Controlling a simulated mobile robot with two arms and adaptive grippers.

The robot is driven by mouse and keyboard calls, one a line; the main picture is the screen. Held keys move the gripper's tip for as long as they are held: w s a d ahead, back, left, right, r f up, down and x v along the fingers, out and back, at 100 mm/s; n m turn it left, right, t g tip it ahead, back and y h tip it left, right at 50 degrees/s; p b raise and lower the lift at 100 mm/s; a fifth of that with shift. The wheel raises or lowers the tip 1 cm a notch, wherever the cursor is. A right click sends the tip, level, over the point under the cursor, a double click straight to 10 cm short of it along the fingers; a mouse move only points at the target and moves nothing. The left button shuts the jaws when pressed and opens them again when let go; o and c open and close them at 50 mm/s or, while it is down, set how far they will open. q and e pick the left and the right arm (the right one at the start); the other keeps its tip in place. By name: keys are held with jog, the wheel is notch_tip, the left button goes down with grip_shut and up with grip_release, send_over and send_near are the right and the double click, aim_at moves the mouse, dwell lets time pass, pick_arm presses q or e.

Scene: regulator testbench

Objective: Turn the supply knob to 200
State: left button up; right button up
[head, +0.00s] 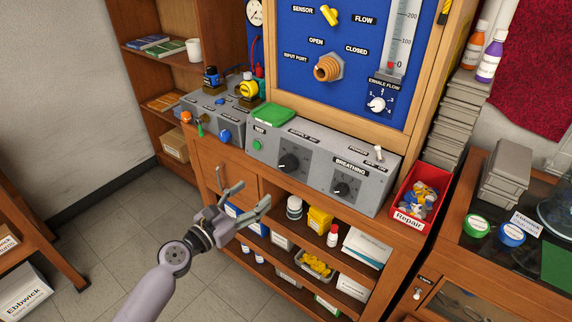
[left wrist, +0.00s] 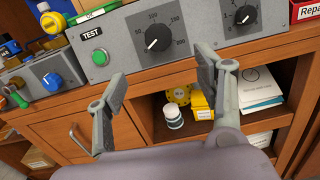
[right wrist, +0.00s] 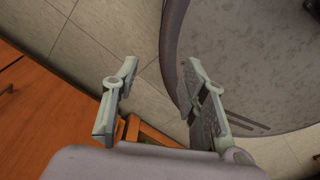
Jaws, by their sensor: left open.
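The supply knob (head: 289,163) is a black dial on the grey front panel (head: 265,135), left of the breathing knob. It shows clearly in the left wrist view (left wrist: 157,40), where its white mark points to the lower left, away from the 200 printed at the dial's right. My left gripper (head: 248,195) is open and empty, below and in front of the panel, apart from the knob. In the left wrist view its fingers (left wrist: 161,75) spread below the knob. My right gripper (right wrist: 160,82) is open and empty above the floor, and does not show in the head view.
A green test button (head: 258,145) sits left of the knob and the breathing knob (head: 341,188) right of it. A red repair bin (head: 407,208) stands at the panel's right. Below is a shelf with jars and a yellow box (head: 319,219). The space before the panel is clear.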

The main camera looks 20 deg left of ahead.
pick_arm(q)
send_near(285, 167)
jog(key=w, duration=0.1)
jog(key=x, duration=0.7)
jog(key=shift+w+d, duration=0.2)
jog(key=shift+d, duration=0.05)
jog(key=shift+w+d, duration=0.25)
jog(key=shift+w, duration=0.35)
pick_arm(e)
jog(key=shift+a+r, duration=0.3)
jog(key=shift+a, duration=0.2)
pick_arm(q)
jog(key=shift+c, duration=0.3)
pick_arm(e)
jog(key=shift+d, duration=0.2)
pick_arm(q)
jog(key=shift+c, duration=0.7)
jog(key=c, duration=1)
pick_arm(e)
jog(key=shift+d, duration=0.1)
pick_arm(q)
jog(key=shift+m, duration=0.3)
pick_arm(e)
jog(key=shift+f, duration=0.15)
